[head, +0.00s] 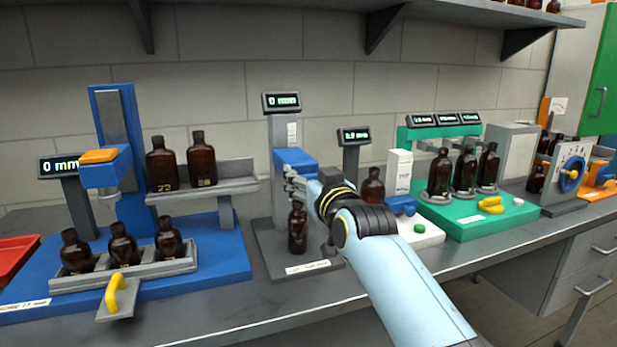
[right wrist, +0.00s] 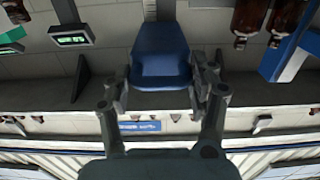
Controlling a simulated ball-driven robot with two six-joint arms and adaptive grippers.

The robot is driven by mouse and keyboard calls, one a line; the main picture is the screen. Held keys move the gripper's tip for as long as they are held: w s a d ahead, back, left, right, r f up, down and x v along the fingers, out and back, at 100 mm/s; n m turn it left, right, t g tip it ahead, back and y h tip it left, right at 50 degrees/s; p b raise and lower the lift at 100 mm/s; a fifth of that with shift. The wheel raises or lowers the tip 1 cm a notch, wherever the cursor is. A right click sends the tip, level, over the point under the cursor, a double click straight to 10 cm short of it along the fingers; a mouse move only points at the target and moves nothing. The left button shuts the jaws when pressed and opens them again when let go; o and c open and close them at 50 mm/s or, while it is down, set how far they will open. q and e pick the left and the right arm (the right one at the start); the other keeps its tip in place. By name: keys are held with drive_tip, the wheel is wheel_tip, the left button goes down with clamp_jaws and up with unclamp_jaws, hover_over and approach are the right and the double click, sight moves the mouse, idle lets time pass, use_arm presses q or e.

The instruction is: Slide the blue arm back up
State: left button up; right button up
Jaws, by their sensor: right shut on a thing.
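The blue arm (head: 292,158) sits on the upright grey post (head: 280,130) of a small gauge, near the middle of the head view. The display (head: 282,101) on top reads 0 mm. My right gripper (head: 296,182) is at the blue arm's front end. In the right wrist view, the blue arm (right wrist: 160,50) lies between the two fingers of my right gripper (right wrist: 163,88), which is shut on it. My left gripper is out of view.
A blue station (head: 235,255) with several brown bottles stands at the left. At the right are a bottle beside a white box (head: 398,170) and a green station (head: 500,215) with bottles. A shelf (head: 300,10) runs overhead. The front bench strip is mostly clear.

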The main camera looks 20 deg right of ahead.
drive_tip(key=shift+r, duration=0.5)
drive_tip(key=o, duration=1.4)
drive_tip(key=shift+o, duration=0.5)
drive_tip(key=shift+w+d, duration=0.15)
drive_tip(key=shift+s, duration=0.3)
drive_tip(key=s, duration=1.1)
drive_tip(key=shift+s+d+f, duration=0.15)
drive_tip(key=shift+s+f, duration=0.15)
drive_tip(key=shift+f, duration=0.15)
drive_tip(key=shift+f, duration=0.1)
